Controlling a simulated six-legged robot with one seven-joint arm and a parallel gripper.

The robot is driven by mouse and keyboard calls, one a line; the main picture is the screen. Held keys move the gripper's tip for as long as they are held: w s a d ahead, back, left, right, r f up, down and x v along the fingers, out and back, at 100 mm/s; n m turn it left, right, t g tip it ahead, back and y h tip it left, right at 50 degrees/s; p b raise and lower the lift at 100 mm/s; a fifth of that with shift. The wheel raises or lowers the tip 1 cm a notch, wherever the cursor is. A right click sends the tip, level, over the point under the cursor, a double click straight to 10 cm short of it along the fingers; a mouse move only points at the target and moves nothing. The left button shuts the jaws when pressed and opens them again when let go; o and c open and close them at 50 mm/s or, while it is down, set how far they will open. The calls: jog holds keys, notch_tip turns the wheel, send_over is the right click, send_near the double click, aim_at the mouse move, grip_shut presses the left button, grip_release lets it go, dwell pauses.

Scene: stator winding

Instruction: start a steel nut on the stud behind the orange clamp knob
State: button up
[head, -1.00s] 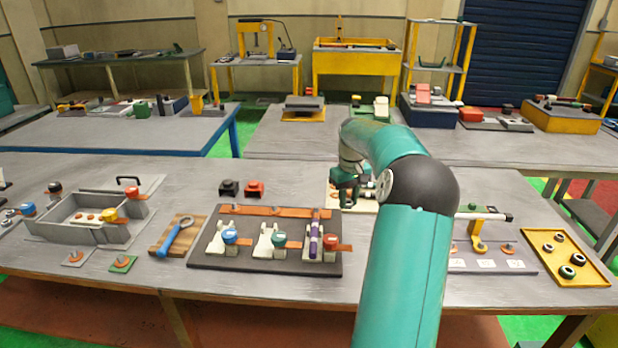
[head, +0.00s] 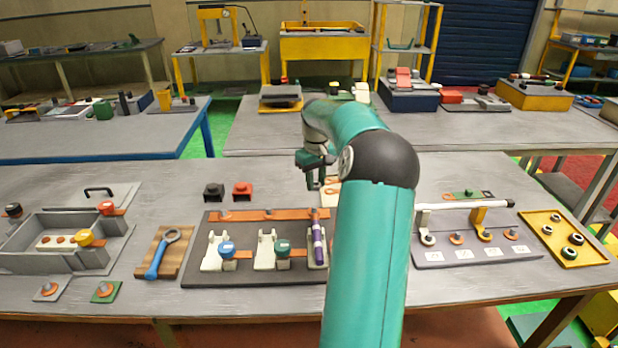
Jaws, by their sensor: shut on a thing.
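A dark clamp board (head: 195,273) lies at the table's front middle, with blue (head: 227,249) and green (head: 282,247) clamp knobs. The orange knob at its right end is hidden behind my arm. An orange strip (head: 245,215) along the board's back edge carries short studs. Several dark and steel nuts (head: 576,240) lie in the yellow tray (head: 540,236) at right.
Black (head: 214,192) and red (head: 242,190) blocks stand behind the board. A blue wrench (head: 160,256) on a wooden base lies to its left, beyond it a grey box (head: 45,261). A grey fixture (head: 470,256) with a white bar stands right of my arm.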

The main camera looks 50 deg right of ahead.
aim_at(315, 207)
jog(key=shift+w+f, duration=0.6)
jog(key=shift+w, duration=0.1)
jog(key=shift+s+f, duration=0.5)
jog(key=shift+s, duration=0.1)
jog(key=shift+w+f, duration=0.25)
jog(key=shift+f, duration=0.65)
jog(key=shift+s+f, duration=0.25)
jog(key=shift+w+f, duration=0.25)
jog(key=shift+f, duration=0.55)
jog(key=shift+s+f, duration=0.15)
jog(key=shift+f, duration=0.25)
jog(key=shift+f, duration=0.85)
